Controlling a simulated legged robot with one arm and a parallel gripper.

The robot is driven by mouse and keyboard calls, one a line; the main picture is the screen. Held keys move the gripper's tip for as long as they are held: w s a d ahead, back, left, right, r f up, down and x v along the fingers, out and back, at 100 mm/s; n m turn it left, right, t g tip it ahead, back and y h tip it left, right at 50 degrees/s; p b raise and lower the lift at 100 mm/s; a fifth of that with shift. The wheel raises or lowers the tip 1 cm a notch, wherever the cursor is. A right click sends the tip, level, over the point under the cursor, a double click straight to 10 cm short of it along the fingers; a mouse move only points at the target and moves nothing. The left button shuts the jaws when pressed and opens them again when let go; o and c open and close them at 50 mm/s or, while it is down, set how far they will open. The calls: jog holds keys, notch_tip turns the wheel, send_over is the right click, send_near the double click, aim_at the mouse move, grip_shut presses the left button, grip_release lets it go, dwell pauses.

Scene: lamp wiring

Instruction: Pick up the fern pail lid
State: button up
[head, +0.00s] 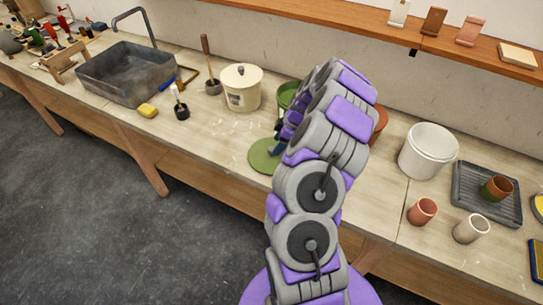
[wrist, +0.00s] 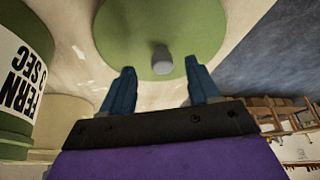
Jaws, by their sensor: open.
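The fern pail lid (head: 262,157) is a flat green disc lying on the bench beside the green pail. In the wrist view the lid (wrist: 205,30) fills the upper middle, with a short grey knob (wrist: 162,61) at its centre. My gripper (wrist: 159,68) is open and empty, and its two blue fingers appear on either side of the knob in that view. I cannot tell how far they are above the lid. In the head view my gripper (head: 276,146) is over the lid, partly hidden by my arm. The fern pail (head: 286,96) is behind my arm; its white label (wrist: 22,80) shows in the wrist view.
A cream lidded pot (head: 241,90) stands left of the green pail. A white bucket (head: 428,152), cups (head: 422,211) and a grey tray (head: 460,197) stand right of my arm. Bare bench (head: 215,120) lies left of the lid.

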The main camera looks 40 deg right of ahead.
aim_at(272, 149)
jog(key=x, duration=0.4)
jog(key=shift+w+a+f+b, duration=0.2)
jog(key=shift+w+a+b, duration=0.1)
jog(key=shift+w+a, duration=0.1)
jog(key=shift+s, duration=0.1)
grip_shut()
